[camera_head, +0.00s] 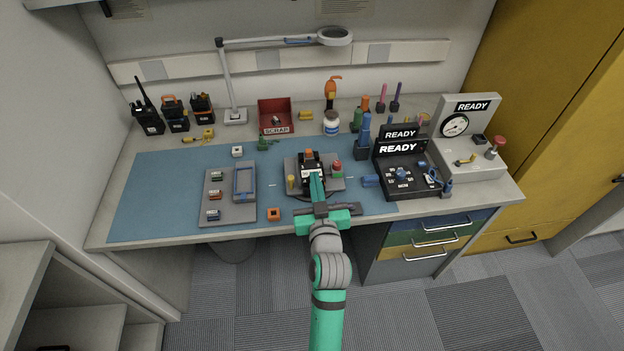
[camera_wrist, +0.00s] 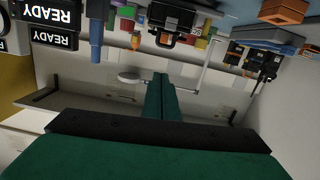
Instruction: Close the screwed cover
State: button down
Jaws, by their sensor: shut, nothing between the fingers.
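A dark radio (camera_head: 307,163) with an orange part at its top is in the grey fixture (camera_head: 334,184) near the middle of the blue mat. A dark shape that is probably the radio (camera_wrist: 180,18) shows at the top edge there, apart from the fingertips. The screwed cover cannot be told apart from the radio body; my gripper hides part of that area.
A red button (camera_head: 336,165) and a yellow peg (camera_head: 291,181) stand close on either side of the radio. A grey tray (camera_head: 229,214) lies left, an orange block (camera_head: 273,214) in front. The black READY unit (camera_head: 398,168) stands right. The mat's left part is clear.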

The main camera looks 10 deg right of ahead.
jog(key=s+a, duration=0.1)
jog(key=s, duration=0.6)
jog(key=shift+s+r, duration=0.35)
jog(key=shift+s, duration=0.05)
jog(key=s+a+f+m+g, duration=0.1)
jog(key=s+a+f, duration=0.35)
jog(key=s, duration=0.35)
jog(key=s+a+f, duration=0.3)
jog(key=s+f, duration=0.3)
jog(key=s, duration=0.2)
jog(key=s+a+y, duration=0.1)
jog(key=s+a, duration=0.1)
jog(key=s, duration=0.6)
jog(key=s+a+n, duration=0.1)
jog(key=s+a, duration=0.1)
jog(key=s, duration=0.7)
jog(key=shift+a+r+g+y, duration=0.25)
jog(key=shift+a+g+y, duration=0.05)
jog(key=shift+y, duration=0.1)
